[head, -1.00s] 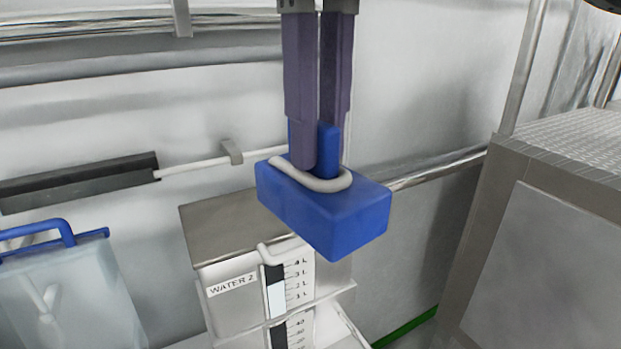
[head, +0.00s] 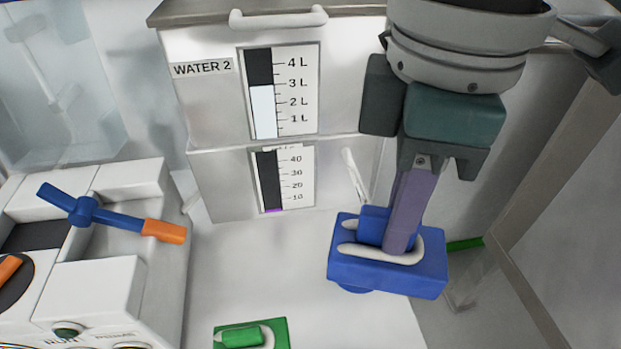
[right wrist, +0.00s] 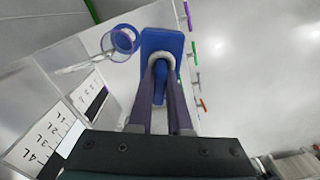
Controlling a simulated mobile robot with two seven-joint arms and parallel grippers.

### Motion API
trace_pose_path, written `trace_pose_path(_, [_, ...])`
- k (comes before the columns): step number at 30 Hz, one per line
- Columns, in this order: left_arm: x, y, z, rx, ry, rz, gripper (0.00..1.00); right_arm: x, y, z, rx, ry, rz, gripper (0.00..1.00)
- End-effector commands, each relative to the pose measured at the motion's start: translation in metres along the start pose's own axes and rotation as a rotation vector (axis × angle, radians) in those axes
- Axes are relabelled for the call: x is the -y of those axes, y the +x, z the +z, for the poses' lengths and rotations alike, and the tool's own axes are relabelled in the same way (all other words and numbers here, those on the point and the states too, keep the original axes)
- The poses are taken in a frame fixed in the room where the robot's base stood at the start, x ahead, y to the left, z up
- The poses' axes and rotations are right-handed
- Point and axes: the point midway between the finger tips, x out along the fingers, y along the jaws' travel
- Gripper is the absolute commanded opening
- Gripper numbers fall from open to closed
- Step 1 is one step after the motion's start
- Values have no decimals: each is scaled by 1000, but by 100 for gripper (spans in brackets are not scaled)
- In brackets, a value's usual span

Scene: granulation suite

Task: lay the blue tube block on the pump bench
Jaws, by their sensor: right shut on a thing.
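The blue tube block (head: 430,280) has a pale curved tube on its top and a raised blue grip. My right gripper (head: 398,240) is shut on that grip, its purple fingers pointing down. The block also shows between the fingers of my right gripper (right wrist: 160,75) in the right wrist view, where the blue block (right wrist: 152,40) is at the top. The pump bench (head: 260,255) appears as the white surface left of and below the block. The block overlaps its right side in the head view; I cannot tell whether they touch. My left gripper is out of view.
A white pump (head: 95,290) with a blue crank (head: 115,217) and orange handle stands on the left. A green block (head: 280,332) with a pale tube lies at the front. The WATER 2 tank (head: 205,110) stands behind. White surface is clear between them.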

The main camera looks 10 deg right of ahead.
Motion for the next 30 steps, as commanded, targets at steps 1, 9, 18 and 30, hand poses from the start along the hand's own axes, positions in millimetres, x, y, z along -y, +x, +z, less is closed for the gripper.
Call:
trace_pose_path(1, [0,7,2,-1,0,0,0,2,15,0,2,-3,-6,0])
trace_pose_path(9, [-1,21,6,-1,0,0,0,2,92,2,6,-1,-5,0])
trace_pose_path(18, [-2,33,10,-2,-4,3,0,1,150,1,2,-3,-1,0])
trace_pose_path(30, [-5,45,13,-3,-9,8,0,1,192,1,2,-3,0,0])
